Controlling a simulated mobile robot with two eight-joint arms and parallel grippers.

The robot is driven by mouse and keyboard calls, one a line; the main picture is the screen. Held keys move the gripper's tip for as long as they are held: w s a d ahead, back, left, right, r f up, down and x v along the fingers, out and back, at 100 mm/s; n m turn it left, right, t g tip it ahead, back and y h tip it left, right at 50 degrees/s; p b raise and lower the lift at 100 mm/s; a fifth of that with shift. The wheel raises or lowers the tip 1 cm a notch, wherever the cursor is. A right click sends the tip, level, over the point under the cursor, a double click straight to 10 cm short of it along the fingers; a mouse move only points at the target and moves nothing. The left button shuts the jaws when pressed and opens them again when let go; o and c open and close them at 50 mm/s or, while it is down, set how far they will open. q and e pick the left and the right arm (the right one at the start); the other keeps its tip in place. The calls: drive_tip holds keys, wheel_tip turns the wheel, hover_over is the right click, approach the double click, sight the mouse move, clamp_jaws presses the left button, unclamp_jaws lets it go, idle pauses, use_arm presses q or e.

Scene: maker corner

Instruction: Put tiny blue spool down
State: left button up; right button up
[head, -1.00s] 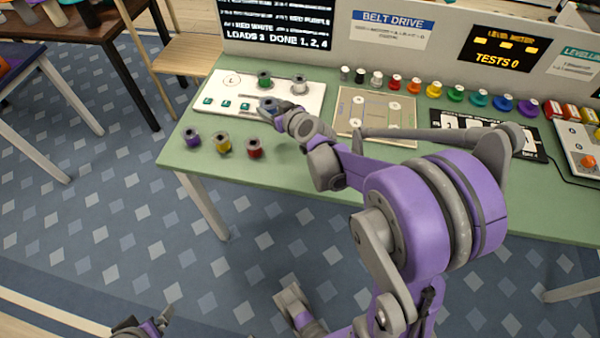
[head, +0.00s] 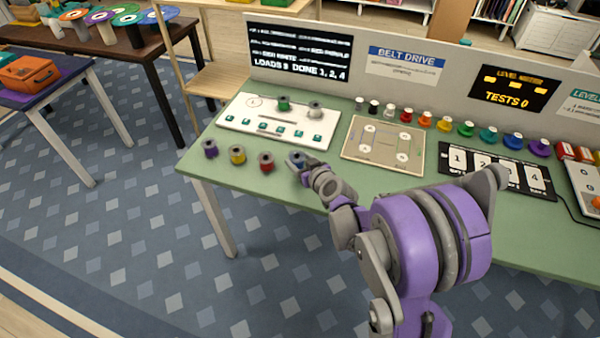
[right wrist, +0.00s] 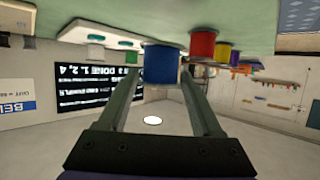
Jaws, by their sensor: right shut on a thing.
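The tiny blue spool (head: 296,160) is at the right end of a short row on the green table, beside the red spool (head: 266,162). My right gripper (head: 305,168) is shut on it. In the right wrist view, which is upside down, the blue spool (right wrist: 160,65) sits between the two fingers. Its flange is at or very near the table top; I cannot tell whether it touches. The spool looks upright. My left gripper is not in view.
A yellow spool (head: 237,155) and a purple spool (head: 210,149) continue the row to the left. Behind stands a white board (head: 240,112) bearing a green spool (head: 284,103) and a grey-white one (head: 315,109). A beige panel (head: 383,142) lies to the right.

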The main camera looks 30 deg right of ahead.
drive_tip(key=shift+f+b, duration=0.4)
drive_tip(key=shift+f, duration=1.55)
drive_tip(key=shift+f, duration=0.1)
drive_tip(key=o, duration=1.4)
